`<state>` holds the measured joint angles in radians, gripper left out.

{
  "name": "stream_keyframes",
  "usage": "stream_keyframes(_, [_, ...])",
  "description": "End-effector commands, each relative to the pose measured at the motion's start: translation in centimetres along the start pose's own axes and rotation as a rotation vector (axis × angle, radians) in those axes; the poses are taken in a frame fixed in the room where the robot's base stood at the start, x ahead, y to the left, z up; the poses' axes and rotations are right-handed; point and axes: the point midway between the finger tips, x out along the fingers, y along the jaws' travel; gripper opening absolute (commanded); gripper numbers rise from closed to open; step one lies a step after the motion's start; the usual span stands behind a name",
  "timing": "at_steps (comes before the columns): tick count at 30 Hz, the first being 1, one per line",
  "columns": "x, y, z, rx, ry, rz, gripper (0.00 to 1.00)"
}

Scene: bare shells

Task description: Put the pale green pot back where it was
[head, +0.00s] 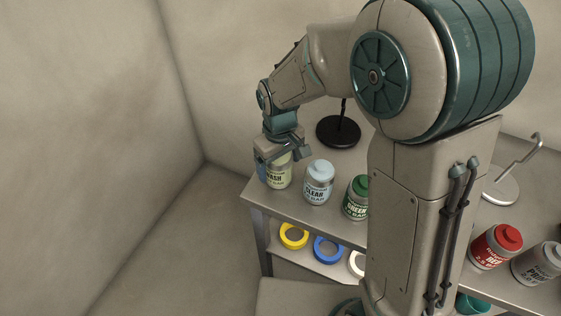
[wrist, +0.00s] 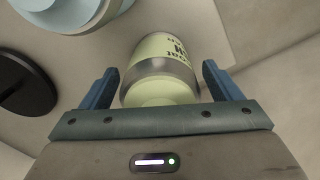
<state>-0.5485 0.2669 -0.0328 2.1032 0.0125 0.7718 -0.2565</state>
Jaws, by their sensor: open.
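The pale green pot (head: 279,174) stands on the shelf top at its left end, partly hidden by my gripper in the head view. It has a pale lid and dark lettering that ends in "ASH". My gripper (head: 279,160) is at this pot, with its fingers on either side. In the wrist view the pot (wrist: 160,70) sits between the two blue fingers of my gripper (wrist: 160,85), which are open with a gap on both sides.
A pale blue "CLEAR" pot (head: 319,183) and a green pot (head: 356,198) stand to the right. A black stand (head: 339,131) is behind. Red (head: 495,247) and grey (head: 538,263) pots are farther right. Yellow (head: 293,236) and blue (head: 328,250) rings lie on the lower shelf.

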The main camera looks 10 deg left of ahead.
Motion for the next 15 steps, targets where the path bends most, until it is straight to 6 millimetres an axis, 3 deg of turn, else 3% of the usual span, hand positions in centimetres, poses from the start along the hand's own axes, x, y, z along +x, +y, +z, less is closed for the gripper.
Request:
stream_keyframes(5, [-1.6, 0.0, -0.1, 0.0, 0.004, 0.001, 0.84])
stream_keyframes(15, [-8.8, 0.1, -0.1, 0.001, 0.006, 0.002, 0.84])
